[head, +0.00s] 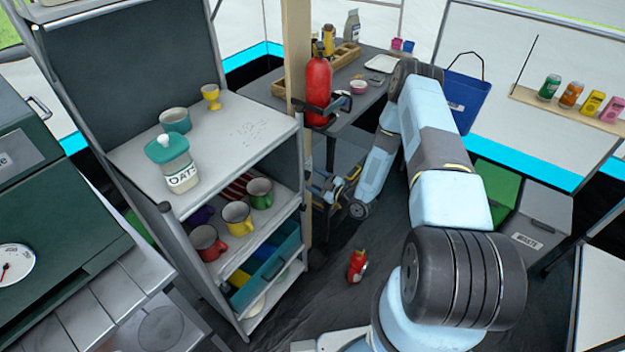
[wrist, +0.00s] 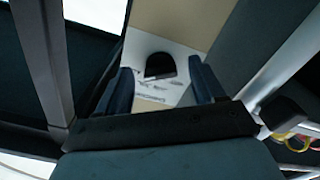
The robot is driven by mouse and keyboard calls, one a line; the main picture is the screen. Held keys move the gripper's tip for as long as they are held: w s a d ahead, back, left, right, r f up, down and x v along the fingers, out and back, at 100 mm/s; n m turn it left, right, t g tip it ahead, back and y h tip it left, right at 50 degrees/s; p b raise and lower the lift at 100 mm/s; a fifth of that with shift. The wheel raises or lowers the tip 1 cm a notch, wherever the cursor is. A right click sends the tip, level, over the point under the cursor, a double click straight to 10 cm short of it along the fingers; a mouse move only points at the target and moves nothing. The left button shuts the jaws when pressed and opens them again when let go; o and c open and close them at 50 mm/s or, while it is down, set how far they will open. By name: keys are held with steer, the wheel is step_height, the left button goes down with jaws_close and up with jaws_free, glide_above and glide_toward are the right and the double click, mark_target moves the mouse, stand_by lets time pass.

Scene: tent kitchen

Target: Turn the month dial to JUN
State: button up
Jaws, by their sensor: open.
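In the wrist view a dark, round-topped knob (wrist: 160,66), which looks like the month dial, sits on a white plate (wrist: 184,55) on a tan post. The plate's print is too small to read, so I cannot tell which month is set. My gripper (wrist: 162,78) is open, with one dark finger on each side of the knob in the picture. I cannot tell whether the fingers touch it. In the head view my gripper (head: 328,187) is low beside the wooden post (head: 297,45). The dial is not visible there.
A shelf unit (head: 240,122) with an oats jar (head: 172,165) and several mugs stands left of the post. A red fire extinguisher (head: 318,90) hangs on the post above my gripper. A red bottle (head: 357,266) stands on the floor. A blue bucket (head: 465,100) hangs behind my arm.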

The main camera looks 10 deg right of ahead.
steer(key=shift+w+a, duration=0.3)
steer(key=shift+a, duration=0.05)
steer(key=c, duration=1.1)
